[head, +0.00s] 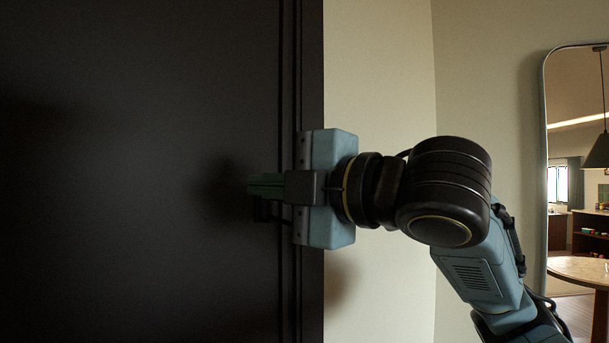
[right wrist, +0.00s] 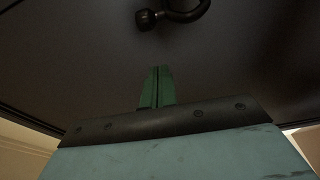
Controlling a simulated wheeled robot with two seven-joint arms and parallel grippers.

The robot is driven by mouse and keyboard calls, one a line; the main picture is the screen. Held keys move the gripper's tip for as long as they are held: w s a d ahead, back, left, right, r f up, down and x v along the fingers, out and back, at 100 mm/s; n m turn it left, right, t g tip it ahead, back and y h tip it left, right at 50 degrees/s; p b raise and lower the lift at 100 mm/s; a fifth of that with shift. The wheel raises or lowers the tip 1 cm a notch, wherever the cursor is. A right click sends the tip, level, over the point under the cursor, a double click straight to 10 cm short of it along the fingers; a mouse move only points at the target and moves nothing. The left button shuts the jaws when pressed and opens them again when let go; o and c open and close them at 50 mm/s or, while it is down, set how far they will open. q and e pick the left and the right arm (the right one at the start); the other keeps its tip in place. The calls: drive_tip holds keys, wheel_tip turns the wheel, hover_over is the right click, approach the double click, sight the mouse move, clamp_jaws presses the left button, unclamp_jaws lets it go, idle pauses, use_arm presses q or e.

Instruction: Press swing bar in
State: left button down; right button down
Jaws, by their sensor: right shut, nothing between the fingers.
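My right gripper (head: 265,186) reaches in from the right at the edge of a dark door (head: 140,180). Its green fingers are shut with nothing between them and point left along the door. In the right wrist view the closed fingers (right wrist: 158,86) point up towards the dark door surface. Beyond their tips is a dark curved bar with a rounded end (right wrist: 170,16); I cannot tell for sure that it is the swing bar. In the head view a small dark fitting (head: 264,212) shows just under the fingers, partly hidden by my gripper. My left gripper is not in view.
The dark door frame (head: 312,90) runs upright beside the door. A pale wall (head: 380,60) lies to its right. A mirror (head: 546,150) at the far right shows a round table and a lamp. The door face to the left is clear.

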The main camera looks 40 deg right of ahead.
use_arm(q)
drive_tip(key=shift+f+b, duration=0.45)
use_arm(e)
drive_tip(key=shift+w+d+f, duration=0.1)
drive_tip(key=shift+w+d, duration=0.05)
drive_tip(key=shift+d, duration=0.8)
drive_tip(key=shift+w+d, duration=0.1)
drive_tip(key=shift+d, duration=0.8)
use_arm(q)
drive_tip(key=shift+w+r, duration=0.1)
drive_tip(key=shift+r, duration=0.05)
use_arm(e)
drive_tip(key=shift+d+y, duration=0.1)
drive_tip(key=shift+y, duration=0.2)
